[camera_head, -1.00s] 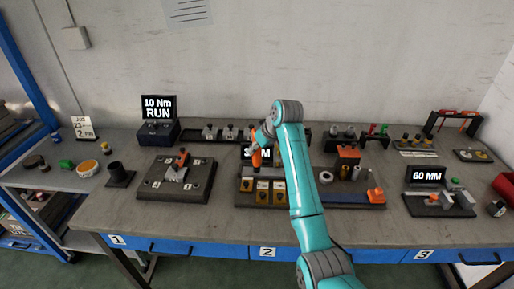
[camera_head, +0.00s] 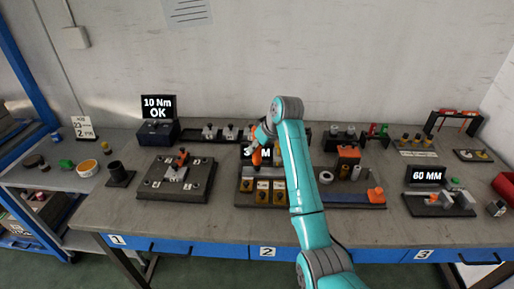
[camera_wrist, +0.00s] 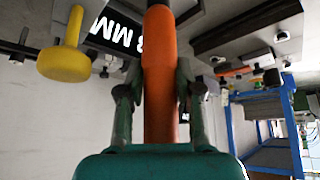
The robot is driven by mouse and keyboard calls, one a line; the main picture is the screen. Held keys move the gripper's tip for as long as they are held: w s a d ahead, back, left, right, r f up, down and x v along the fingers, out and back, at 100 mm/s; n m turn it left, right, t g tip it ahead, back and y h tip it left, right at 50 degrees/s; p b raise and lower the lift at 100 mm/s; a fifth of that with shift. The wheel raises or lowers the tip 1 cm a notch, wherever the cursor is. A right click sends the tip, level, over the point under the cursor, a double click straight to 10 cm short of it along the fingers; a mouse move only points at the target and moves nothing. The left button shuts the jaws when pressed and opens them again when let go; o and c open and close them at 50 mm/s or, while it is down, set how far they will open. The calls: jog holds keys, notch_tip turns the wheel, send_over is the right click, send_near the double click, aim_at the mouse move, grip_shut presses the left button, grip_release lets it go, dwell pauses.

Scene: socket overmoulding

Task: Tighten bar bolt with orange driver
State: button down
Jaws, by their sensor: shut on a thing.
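The orange driver (camera_head: 256,157) is in my gripper (camera_head: 264,137), over the back left of the middle fixture (camera_head: 240,201). In the wrist view, the driver's orange handle (camera_wrist: 158,75) runs between the two fingers of my gripper (camera_wrist: 157,88), which are shut on it. The driver looks roughly upright in the head view. Its tip and the bar bolt are too small or hidden to make out, so I cannot tell whether they touch. The torque display (camera_head: 157,107) at the back left reads "10 Nm OK".
A plate (camera_head: 163,191) with an orange-handled clamp stands left. A "60 MM" gauge (camera_head: 427,176) stands right. The bench's front strip is clear.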

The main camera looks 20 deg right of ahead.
jog(key=shift+r, duration=2.05)
